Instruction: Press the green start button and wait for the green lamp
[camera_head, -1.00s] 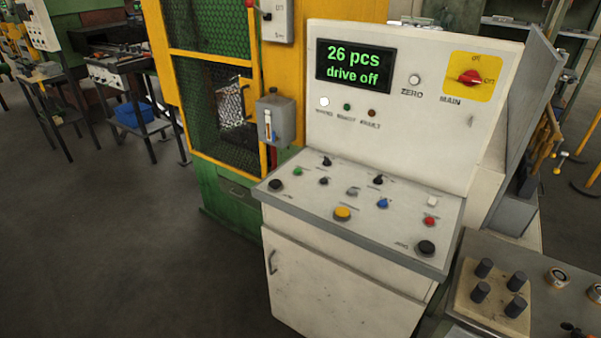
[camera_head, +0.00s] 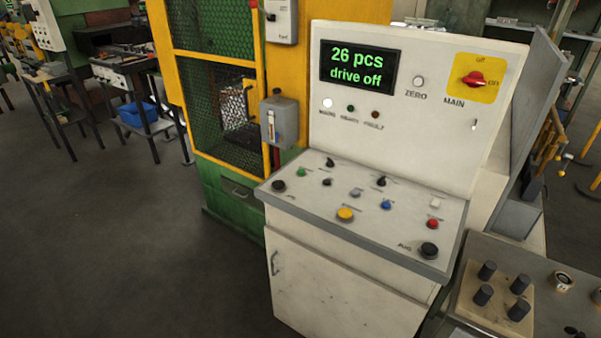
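The green button (camera_head: 301,172) sits at the left of the sloped panel (camera_head: 320,206) of a white control console, with nothing touching it. On the upright panel, a small lamp row has a bright white lamp (camera_head: 328,103), a dark green lamp (camera_head: 351,108) that looks unlit, and a dark reddish-brown lamp (camera_head: 376,114). The display (camera_head: 358,66) reads "26 pcs" and "drive off" in green. Neither of my grippers is in view.
The panel also holds a yellow button (camera_head: 345,214), a blue button (camera_head: 386,205), a red button (camera_head: 432,224) and black knobs. A red main switch (camera_head: 473,78) is at upper right. A yellow-framed mesh cage (camera_head: 222,100) stands behind left. Open floor lies at left.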

